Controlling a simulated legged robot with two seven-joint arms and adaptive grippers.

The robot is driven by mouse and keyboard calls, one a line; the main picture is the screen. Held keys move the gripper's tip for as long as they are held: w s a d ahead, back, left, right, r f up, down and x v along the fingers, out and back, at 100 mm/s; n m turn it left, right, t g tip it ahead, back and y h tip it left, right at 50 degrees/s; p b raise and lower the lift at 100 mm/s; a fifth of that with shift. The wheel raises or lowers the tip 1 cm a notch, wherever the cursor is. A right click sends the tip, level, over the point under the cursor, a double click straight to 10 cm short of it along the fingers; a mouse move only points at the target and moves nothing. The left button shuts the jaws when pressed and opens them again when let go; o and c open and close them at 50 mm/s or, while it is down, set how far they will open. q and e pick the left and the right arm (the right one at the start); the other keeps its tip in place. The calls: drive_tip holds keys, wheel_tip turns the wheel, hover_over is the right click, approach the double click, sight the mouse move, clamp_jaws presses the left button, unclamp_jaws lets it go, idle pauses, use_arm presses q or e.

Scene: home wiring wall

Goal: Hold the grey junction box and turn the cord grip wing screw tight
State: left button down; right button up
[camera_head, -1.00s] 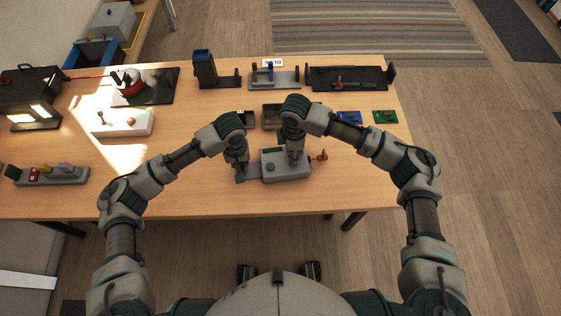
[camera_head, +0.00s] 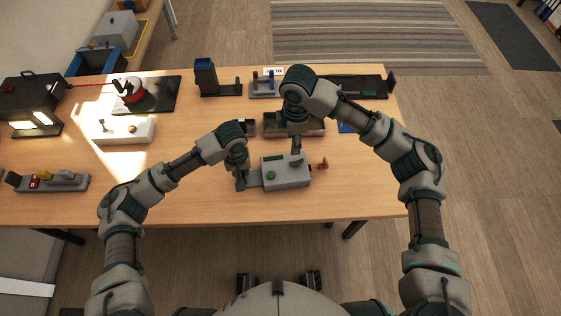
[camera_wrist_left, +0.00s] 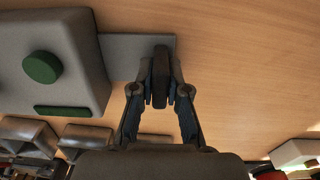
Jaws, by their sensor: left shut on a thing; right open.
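The grey junction box (camera_head: 288,174) lies on the table in the head view, with a green round knob and a green strip on top. It also shows at upper left in the left wrist view (camera_wrist_left: 85,60). The orange wing screw (camera_head: 323,164) sticks out at its right side. My left gripper (camera_head: 241,184) is shut on a dark upright piece on the grey plate (camera_wrist_left: 115,50) at the box's left side; the wrist view shows its fingers (camera_wrist_left: 160,95) around it. My right gripper (camera_head: 296,148) is open, above the box's far edge; its fingertips are hard to make out.
A grey open-topped tray (camera_head: 312,124) stands behind the box, partly hidden by my right arm. Other fixtures line the table's back and left, such as a white block (camera_head: 125,131). The table front is clear.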

use_arm(q)
drive_tip(key=c, duration=1.1)
unclamp_jaws()
